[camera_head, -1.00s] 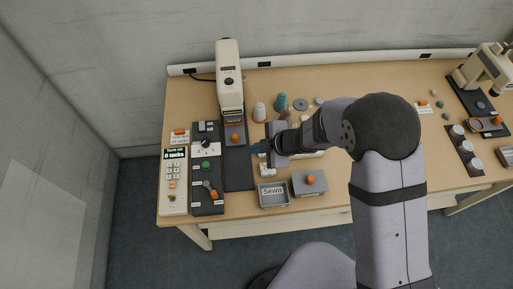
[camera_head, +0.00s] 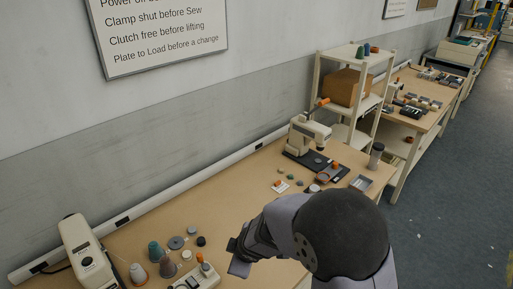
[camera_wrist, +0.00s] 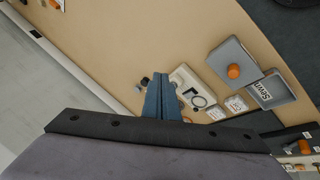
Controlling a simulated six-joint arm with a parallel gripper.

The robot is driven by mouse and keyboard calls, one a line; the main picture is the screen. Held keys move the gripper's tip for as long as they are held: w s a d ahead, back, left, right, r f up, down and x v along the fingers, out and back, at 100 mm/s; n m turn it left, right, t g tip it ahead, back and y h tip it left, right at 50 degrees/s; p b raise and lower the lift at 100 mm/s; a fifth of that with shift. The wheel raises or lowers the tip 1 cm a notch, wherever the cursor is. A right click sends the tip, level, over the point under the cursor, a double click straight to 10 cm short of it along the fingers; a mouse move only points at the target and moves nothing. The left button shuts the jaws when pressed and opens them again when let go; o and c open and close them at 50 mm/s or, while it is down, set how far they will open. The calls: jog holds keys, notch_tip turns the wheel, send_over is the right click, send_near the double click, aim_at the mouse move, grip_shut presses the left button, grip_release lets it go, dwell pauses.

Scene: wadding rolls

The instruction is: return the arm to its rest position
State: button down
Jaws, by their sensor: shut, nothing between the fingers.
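My gripper (camera_wrist: 162,98) shows in the wrist view as blue-grey fingers closed together, with nothing between them. It points over the tan table (camera_wrist: 120,50) and looks clear of the things on it. In the head view my gripper end (camera_head: 239,262) is at the lower middle, above the table; its fingertips are hard to make out there. My arm's large dark joint covers the table's near part.
The wrist view shows a grey box with an orange knob (camera_wrist: 233,70), the "Sewn" tray (camera_wrist: 268,90) and a white plate with a ring (camera_wrist: 192,88). The head view shows a cream machine (camera_head: 85,258), thread cones (camera_head: 155,251), a second machine (camera_head: 308,135) and shelving (camera_head: 349,88). Mid-table is mostly clear.

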jog(key=s+d+r+m+h, duration=0.25)
jog(key=d+m, duration=0.35)
jog(key=d, duration=0.6)
jog(key=s+d+m+g, duration=0.3)
jog(key=s+d+m, duration=0.15)
jog(key=s, duration=0.35)
jog(key=s+d+m+g, duration=0.2)
jog(key=s+d+m, duration=0.25)
jog(key=s, duration=0.35)
notch_tip(320, 180, down, 22)
jog(key=b, duration=2.4)
jog(key=shift+a+f, duration=0.2)
jog(key=shift+a, duration=0.05)
